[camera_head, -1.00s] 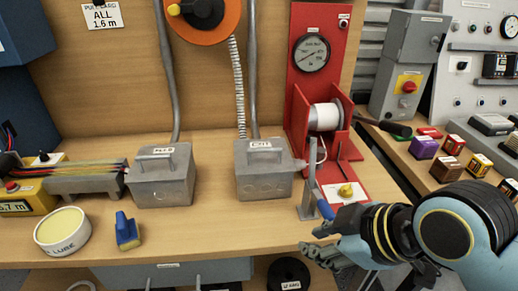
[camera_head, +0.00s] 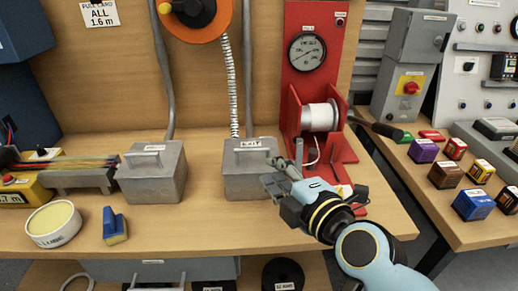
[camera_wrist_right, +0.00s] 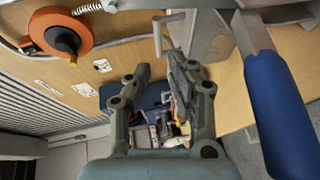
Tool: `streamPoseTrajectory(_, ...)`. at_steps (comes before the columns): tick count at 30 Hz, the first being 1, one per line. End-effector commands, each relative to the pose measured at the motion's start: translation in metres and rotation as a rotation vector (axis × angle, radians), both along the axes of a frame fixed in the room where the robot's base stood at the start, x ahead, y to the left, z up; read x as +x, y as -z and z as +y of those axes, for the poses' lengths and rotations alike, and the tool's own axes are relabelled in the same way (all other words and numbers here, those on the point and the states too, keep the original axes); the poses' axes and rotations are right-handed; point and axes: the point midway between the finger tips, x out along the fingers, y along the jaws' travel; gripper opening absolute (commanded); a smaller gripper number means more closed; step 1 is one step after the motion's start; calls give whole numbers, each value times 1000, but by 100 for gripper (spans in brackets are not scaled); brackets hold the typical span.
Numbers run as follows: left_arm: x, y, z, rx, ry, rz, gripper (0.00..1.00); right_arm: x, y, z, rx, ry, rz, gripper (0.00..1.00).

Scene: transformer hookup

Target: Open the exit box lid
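The exit box (camera_head: 250,182) is a grey metal box on the bench, with a labelled lid (camera_head: 250,144) that looks shut. My right gripper (camera_head: 275,173) is at the box's front right corner and hides part of that side. In the right wrist view its two fingers (camera_wrist_right: 157,62) are spread with a gap between them. The grey box (camera_wrist_right: 208,38) is ahead of them at the top, and a pale bar-like handle (camera_wrist_right: 160,32) shows near the fingertips. I cannot tell whether they touch it. My left gripper is not in view.
A red spool stand (camera_head: 320,75) is right of the box. A blue-handled tool (camera_wrist_right: 275,110) is close beside my right gripper. A similar grey box (camera_head: 155,180) stands left, with a tub (camera_head: 53,224) and a blue block (camera_head: 115,225) in front. The bench between the boxes is clear.

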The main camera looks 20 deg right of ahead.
Motion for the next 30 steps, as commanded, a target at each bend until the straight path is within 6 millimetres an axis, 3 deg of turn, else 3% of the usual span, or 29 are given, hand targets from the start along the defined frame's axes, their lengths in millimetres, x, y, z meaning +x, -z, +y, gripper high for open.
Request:
streamPoseTrajectory(5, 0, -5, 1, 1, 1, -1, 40, 13, 0, 0, -23, 9, -15, 21)
streamPoseTrajectory(18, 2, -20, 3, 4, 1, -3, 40, 92, 15, 10, -23, 7, -14, 21)
streamPoseTrajectory(24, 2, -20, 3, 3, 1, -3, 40, 106, 18, 11, -22, 8, -13, 21)
streamPoseTrajectory(30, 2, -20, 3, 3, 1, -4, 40, 107, 19, 11, -23, 7, -13, 21)
